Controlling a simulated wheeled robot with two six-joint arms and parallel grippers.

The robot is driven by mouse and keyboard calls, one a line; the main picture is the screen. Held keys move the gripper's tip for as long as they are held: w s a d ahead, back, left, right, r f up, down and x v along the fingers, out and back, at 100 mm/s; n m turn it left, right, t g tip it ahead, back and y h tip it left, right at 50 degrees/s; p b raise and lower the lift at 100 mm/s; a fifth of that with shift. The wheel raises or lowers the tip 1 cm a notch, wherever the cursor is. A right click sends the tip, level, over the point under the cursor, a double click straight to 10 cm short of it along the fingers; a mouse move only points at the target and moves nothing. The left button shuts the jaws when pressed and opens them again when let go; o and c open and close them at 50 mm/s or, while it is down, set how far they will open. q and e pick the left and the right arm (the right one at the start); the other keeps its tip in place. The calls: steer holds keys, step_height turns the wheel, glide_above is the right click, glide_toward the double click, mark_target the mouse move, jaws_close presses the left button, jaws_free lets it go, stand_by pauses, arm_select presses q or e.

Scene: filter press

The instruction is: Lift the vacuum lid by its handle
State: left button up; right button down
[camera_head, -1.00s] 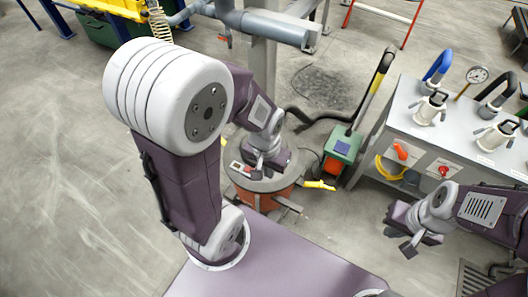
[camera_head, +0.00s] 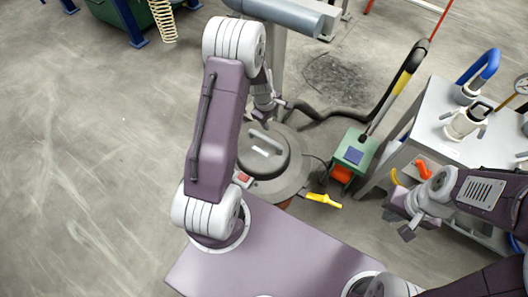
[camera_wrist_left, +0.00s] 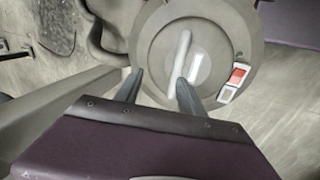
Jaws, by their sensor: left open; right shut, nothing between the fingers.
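The vacuum lid (camera_head: 278,168) is a round grey disc on a drum below my left arm, with a pale bar handle (camera_head: 265,141) across its raised middle. In the left wrist view the lid (camera_wrist_left: 150,68) and handle (camera_wrist_left: 181,62) show beyond my fingers. My left gripper (camera_wrist_left: 161,92) is open and empty. Its right fingertip appears close to the handle's near end; whether they touch I cannot tell. In the head view my left wrist partly hides the gripper, at the lid's far side. My right gripper (camera_head: 399,224) is shut and empty, in front of the bench.
A red-and-white box (camera_head: 243,179) sits on the lid's rim. A yellow-handled valve (camera_head: 323,200) sticks out to the right. A green unit (camera_head: 354,150) with a pole stands beyond it. The grey bench (camera_head: 440,125) holds metal fittings. A dark hose (camera_head: 325,113) lies behind. Floor at left is clear.

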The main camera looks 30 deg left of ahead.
arm_select(q)
glide_above(266, 138)
steer(key=shift+g, duration=0.4)
step_height(266, 138, down, 4)
steer(key=shift+f, duration=0.1)
steer(key=shift+n, duration=0.3)
steer(key=f+b, duration=0.1)
steer(key=f, duration=0.1)
steer(key=f+b, duration=0.1)
steer(key=f, duration=0.1)
steer(key=shift+s+a, duration=0.2)
steer(key=shift+s, duration=0.2)
steer(key=f, duration=0.2)
steer(key=w+f+b, duration=0.1)
steer(key=f, duration=0.2)
steer(key=shift+d, duration=0.15)
steer(key=shift+r, duration=0.15)
steer(key=shift+c, duration=0.7)
jaws_close()
steer(key=shift+r, duration=0.1)
arm_select(e)
steer(key=f, duration=0.4)
steer(key=shift+s+d+f, duration=0.1)
steer(key=shift+s, duration=0.3)
